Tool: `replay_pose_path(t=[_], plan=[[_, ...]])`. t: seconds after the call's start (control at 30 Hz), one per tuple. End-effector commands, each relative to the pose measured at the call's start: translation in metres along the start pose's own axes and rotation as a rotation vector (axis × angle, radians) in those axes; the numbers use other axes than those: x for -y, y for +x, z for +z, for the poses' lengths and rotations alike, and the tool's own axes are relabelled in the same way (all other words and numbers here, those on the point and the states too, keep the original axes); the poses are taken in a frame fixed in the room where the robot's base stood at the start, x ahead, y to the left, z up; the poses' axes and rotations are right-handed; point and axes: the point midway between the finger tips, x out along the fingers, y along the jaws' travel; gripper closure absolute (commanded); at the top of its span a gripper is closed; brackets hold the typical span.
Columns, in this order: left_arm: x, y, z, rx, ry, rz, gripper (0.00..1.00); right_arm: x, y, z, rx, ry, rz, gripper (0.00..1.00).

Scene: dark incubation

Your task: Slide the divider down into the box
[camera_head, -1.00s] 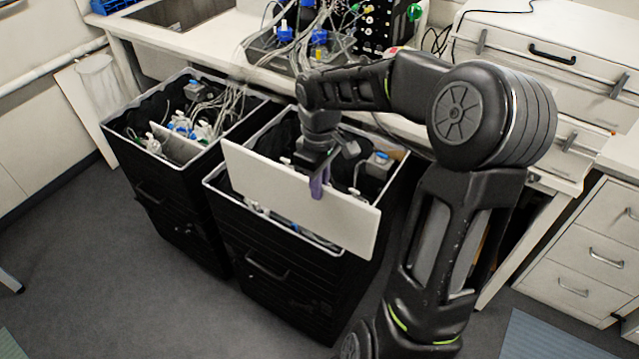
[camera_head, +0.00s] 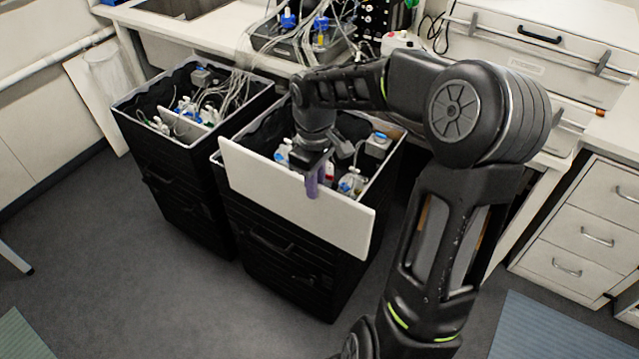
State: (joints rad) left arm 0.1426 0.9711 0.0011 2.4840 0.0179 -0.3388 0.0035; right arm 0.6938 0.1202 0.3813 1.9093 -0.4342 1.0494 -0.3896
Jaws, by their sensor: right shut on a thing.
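The divider is a flat white panel (camera_head: 270,198), held upright by my right gripper (camera_head: 314,180). The gripper is shut on the panel's top edge near its middle; a purple fingertip shows on the front face. The box is the right black bin (camera_head: 260,245) with a pale rim. The panel stands at the front side of this bin, covering its front rim and upper front wall. Bottles with blue and white caps (camera_head: 350,182) show inside the bin behind the panel. My left gripper is not in view.
A second black bin (camera_head: 180,190) stands close on the left, with its own white divider, bottles and tubing. A white bench (camera_head: 215,40) runs behind, carrying tube-fed equipment. White drawers (camera_head: 580,235) stand at right. The floor (camera_head: 130,290) in front is clear.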

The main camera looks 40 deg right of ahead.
Motion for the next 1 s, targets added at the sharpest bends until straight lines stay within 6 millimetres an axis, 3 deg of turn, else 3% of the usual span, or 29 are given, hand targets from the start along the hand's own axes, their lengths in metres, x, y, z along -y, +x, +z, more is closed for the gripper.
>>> replay_pose_path(t=[0.27, 0.47, 0.8, 1.0], plan=[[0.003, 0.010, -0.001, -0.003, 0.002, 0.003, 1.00, 0.015, 0.012, -0.024, -0.006, 0.032, -0.006, 1.00], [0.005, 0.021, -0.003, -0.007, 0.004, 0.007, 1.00, 0.037, 0.027, -0.053, -0.007, 0.075, -0.011, 1.00], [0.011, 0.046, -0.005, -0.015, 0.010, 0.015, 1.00, 0.101, 0.061, -0.115, -0.004, 0.189, -0.011, 1.00], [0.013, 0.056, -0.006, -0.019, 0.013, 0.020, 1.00, 0.134, 0.074, -0.139, -0.002, 0.248, -0.003, 1.00]])
